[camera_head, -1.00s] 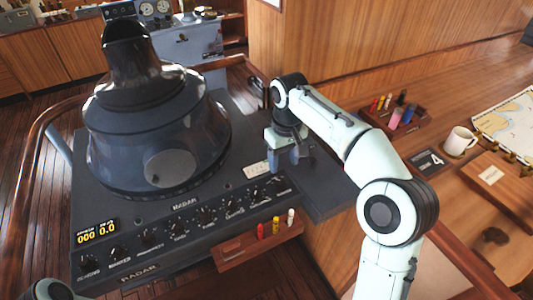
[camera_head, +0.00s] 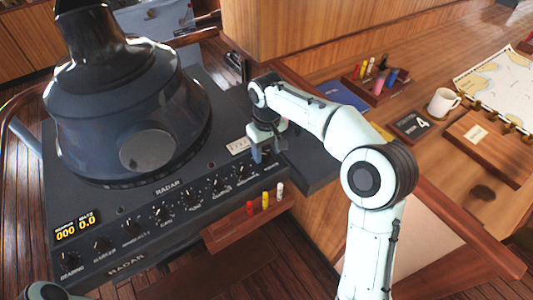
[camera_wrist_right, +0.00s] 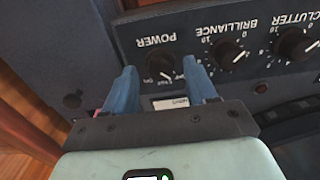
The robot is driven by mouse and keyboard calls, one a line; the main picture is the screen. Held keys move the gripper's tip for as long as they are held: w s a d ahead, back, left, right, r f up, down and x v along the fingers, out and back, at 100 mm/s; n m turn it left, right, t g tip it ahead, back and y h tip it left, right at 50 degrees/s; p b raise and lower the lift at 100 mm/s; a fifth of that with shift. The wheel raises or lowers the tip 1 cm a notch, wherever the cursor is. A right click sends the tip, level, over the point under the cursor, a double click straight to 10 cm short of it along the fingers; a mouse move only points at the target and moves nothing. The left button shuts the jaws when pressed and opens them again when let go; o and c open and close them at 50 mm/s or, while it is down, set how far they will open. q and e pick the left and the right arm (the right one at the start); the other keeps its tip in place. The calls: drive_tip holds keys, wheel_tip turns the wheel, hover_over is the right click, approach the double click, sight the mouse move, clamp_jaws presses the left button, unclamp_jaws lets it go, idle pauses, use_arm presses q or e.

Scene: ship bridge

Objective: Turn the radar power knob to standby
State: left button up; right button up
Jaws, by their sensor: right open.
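The radar console (camera_head: 120,245) has a row of black knobs along its sloping front panel. The power knob (camera_wrist_right: 160,67) shows in the right wrist view under an upside-down POWER label; its small position marks are too small to read. My right gripper (camera_head: 267,155) is at the right end of the knob row in the head view and hides the knob there. In the right wrist view its two blue fingers (camera_wrist_right: 160,72) stand open on either side of the power knob, with gaps visible; contact cannot be told. My left gripper is out of view; only part of my left arm shows at bottom left.
The BRILLIANCE knob (camera_wrist_right: 228,53) sits beside the power knob. A wooden rack (camera_head: 250,220) with red, yellow and white markers juts out below the panel. The dark radar hood (camera_head: 125,110) rises at left. A chart table with a mug (camera_head: 443,102) is at right.

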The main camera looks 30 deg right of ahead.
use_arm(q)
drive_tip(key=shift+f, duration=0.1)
use_arm(e)
drive_tip(key=shift+f, duration=0.55)
clamp_jaws()
drive_tip(key=c, duration=1.1)
unclamp_jaws()
drive_tip(key=shift+o, duration=0.2)
drive_tip(key=shift+r+m, duration=0.1)
drive_tip(key=shift+m, duration=0.2)
drive_tip(key=m, duration=0.3)
drive_tip(key=shift+m+p, duration=0.3)
drive_tip(key=shift+p, duration=0.1)
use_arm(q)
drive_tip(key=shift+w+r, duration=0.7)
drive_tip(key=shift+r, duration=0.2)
use_arm(e)
drive_tip(key=shift+m, duration=2.2)
